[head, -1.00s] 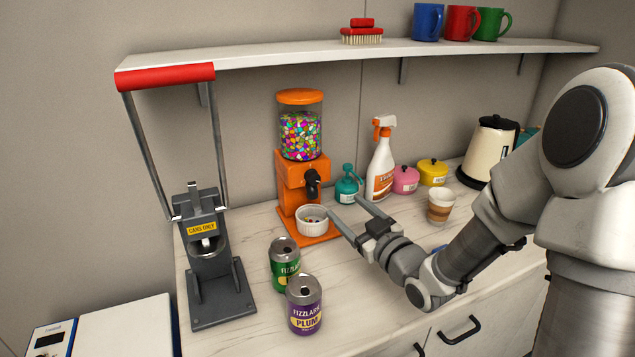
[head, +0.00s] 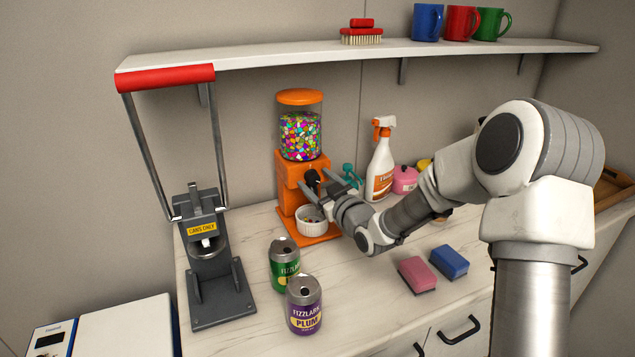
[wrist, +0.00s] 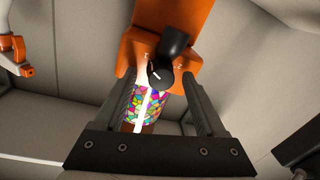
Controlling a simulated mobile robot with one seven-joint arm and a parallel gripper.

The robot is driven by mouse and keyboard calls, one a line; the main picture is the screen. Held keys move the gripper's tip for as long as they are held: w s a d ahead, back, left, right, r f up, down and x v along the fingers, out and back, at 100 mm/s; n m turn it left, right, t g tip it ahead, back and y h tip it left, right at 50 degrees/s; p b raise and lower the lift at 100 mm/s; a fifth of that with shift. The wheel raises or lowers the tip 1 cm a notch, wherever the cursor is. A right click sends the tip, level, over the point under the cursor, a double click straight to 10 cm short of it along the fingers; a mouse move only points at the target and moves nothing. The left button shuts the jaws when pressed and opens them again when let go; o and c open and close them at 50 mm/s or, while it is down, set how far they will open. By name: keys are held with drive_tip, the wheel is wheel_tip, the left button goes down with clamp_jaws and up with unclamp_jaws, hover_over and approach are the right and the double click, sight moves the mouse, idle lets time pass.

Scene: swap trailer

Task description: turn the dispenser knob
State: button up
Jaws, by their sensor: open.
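The orange candy dispenser (head: 300,98) stands on the counter, its clear jar full of coloured sweets. Its black knob (head: 312,176) is on the front, partly hidden by my gripper (head: 320,184) in the head view. In the wrist view, which looks upside down, the knob (wrist: 160,74) has a white mark on its face and a thick black handle (wrist: 175,41). My gripper (wrist: 161,88) is open there, one finger on each side of the knob. I cannot tell whether either finger touches it. A white bowl (head: 311,224) with some sweets sits under the spout.
A green can (head: 284,268) and a purple can (head: 304,308) stand in front of the dispenser. A can crusher (head: 208,255) is at left. A spray bottle (head: 381,165) and teal bottle (head: 349,174) stand close on the right. Pink (head: 417,275) and blue (head: 449,262) sponges lie nearer.

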clamp_jaws()
drive_tip(key=shift+m, duration=0.3)
drive_tip(key=m+b, duration=0.2)
drive_tip(key=m, duration=0.2)
drive_tip(key=shift+f+t+b, duration=0.2)
drive_tip(key=shift+t+b, duration=0.1)
drive_tip(key=m+b, duration=0.1)
drive_tip(key=m, duration=0.5)
idle(0.5)
unclamp_jaws()
drive_tip(key=shift+r, duration=0.1)
